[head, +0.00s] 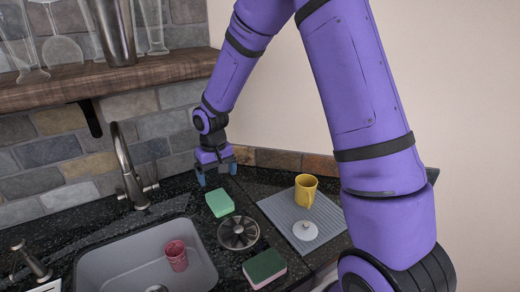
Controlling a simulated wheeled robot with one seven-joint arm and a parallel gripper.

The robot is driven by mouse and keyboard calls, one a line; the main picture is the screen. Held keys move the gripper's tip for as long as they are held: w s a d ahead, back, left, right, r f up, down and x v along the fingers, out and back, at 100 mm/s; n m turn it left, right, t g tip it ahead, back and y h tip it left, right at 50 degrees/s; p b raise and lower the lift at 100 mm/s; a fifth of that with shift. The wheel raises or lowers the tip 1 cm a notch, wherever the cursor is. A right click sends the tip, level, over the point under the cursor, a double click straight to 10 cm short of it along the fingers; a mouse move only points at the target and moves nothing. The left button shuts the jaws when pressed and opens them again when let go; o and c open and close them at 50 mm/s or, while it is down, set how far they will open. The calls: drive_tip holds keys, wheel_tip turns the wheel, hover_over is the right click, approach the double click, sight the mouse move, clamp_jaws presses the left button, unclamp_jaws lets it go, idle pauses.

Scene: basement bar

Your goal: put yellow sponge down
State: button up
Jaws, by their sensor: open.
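A light green sponge (219,203) lies on the counter just in front of and below the fingertips in the head view. It appears apart from the fingers. A second sponge (264,268), dark green on top with a paler pinkish side, lies at the front edge of the counter, right of the sink. No plainly yellow sponge shows; the undersides of both sponges are hidden.
A round dark metal strainer (238,233) sits between the sponges. A grey mat (275,212) holds a yellow mug (306,190) and a white lid (305,231). The sink (120,262) holds a pink cup (176,255); the faucet (130,165) stands behind it. A wooden shelf (120,78) with glasses hangs above.

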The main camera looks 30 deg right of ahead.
drive_tip(key=s+d+r+t, duration=0.1)
drive_tip(key=s+d+r, duration=0.1)
drive_tip(key=s+r, duration=0.6)
drive_tip(key=s+d+r+t, duration=0.15)
drive_tip(key=s+r, duration=0.25)
drive_tip(key=r, duration=0.7)
drive_tip(key=s+d+r+t, duration=0.1)
drive_tip(key=s+r, duration=0.3)
drive_tip(key=s, duration=0.5)
drive_tip(key=s+d+r+t, duration=0.1)
drive_tip(key=s+d+r, duration=0.1)
drive_tip(key=s, duration=0.6)
drive_tip(key=shift+s+d+r+t, duration=0.15)
drive_tip(key=shift+s+r+t, duration=0.25)
drive_tip(key=shift+r, duration=0.5)
